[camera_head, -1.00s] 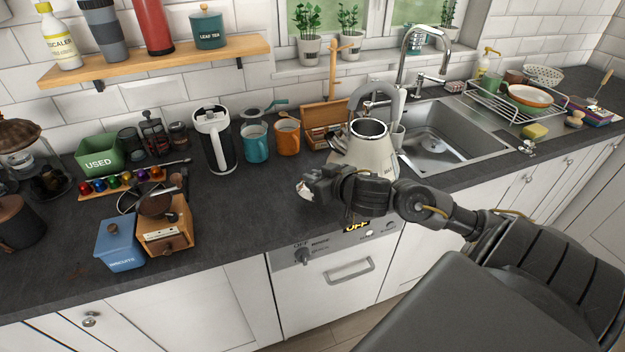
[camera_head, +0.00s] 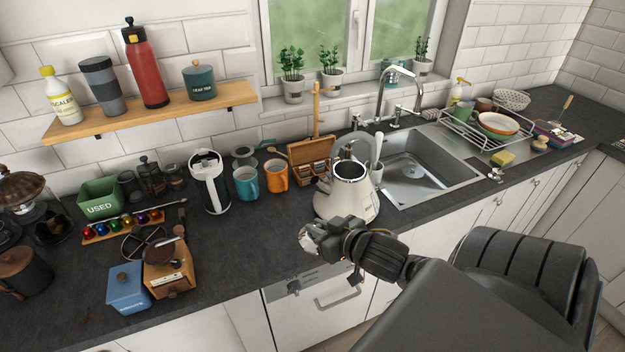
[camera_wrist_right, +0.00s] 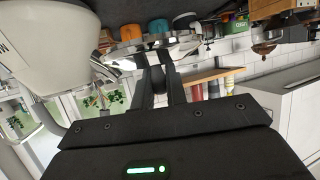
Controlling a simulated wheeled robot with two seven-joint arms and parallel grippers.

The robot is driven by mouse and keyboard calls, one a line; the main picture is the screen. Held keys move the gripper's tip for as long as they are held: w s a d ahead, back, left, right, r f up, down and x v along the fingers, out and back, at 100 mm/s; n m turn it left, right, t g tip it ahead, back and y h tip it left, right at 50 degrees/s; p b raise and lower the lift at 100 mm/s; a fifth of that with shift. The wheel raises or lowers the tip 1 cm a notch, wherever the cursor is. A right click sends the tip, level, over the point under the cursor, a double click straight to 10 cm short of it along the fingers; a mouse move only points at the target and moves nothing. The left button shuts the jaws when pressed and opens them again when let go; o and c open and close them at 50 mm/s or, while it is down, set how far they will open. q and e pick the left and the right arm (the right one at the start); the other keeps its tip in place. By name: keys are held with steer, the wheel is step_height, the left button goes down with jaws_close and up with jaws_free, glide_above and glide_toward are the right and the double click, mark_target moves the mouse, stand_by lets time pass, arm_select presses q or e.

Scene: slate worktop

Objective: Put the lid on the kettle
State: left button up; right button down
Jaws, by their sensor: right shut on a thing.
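The cream kettle (camera_head: 342,205) stands on the worktop left of the sink, its round top opening uncovered. It also fills the upper left of the right wrist view (camera_wrist_right: 50,55). My right gripper (camera_head: 312,240) is in front of the kettle, near the worktop's front edge and below the level of the opening. It is shut on the shiny metal lid, which shows in the right wrist view (camera_wrist_right: 150,46) as a disc beyond the fingers (camera_wrist_right: 160,80). In the head view the lid is mostly hidden by the gripper. My left gripper is not in view.
Left of the kettle stand an orange mug (camera_head: 277,175), a teal mug (camera_head: 246,183) and a white-and-black jug (camera_head: 210,180). A wooden box (camera_head: 312,160) is behind the kettle. The sink (camera_head: 425,172) is to its right.

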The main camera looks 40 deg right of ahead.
steer(key=shift+s+a+r+p, duration=0.2)
steer(key=shift+s+r+p, duration=0.05)
steer(key=shift+s+p, duration=0.25)
steer(key=shift+s+a+r+p, duration=0.15)
steer(key=shift+s+r+p, duration=0.1)
steer(key=shift+s+p, duration=0.25)
